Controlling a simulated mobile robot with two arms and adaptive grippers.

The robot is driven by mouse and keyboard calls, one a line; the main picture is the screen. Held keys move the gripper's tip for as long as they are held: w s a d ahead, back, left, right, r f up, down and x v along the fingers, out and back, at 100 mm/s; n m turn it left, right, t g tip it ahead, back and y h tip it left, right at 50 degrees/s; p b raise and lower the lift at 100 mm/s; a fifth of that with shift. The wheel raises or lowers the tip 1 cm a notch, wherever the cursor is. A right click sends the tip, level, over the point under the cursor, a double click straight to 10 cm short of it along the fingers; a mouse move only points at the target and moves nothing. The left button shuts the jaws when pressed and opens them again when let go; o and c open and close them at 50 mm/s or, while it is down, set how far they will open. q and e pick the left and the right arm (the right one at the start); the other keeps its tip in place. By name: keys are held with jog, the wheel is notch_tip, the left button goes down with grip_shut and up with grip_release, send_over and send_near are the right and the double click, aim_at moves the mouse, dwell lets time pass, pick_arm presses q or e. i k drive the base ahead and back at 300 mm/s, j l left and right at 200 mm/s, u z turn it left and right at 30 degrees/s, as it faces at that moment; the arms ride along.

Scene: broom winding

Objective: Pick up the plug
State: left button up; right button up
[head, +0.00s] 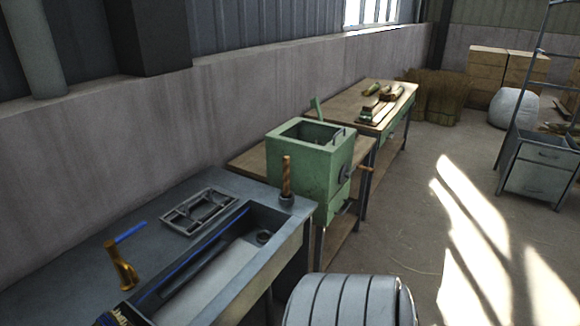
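The likely plug (286,190) stands upright on the right rim of the sink counter. It has a thin brown wooden-looking handle and a short dark round base. The long rectangular sink basin (222,272) lies just left of and below it. A small dark round fitting, perhaps the drain (264,237), shows at the basin's far end, apart from the plug. Neither of my grippers is in view, and nothing is seen touching the plug.
A brass tap (121,264) with a blue lever and a grey metal rack (198,211) are on the counter. A green box machine (309,162) stands just behind the plug. A ribbed grey drum (350,301) is at the front. The floor at right is open.

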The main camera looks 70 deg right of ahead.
aim_at(286, 195)
jog(key=z, duration=2.25)
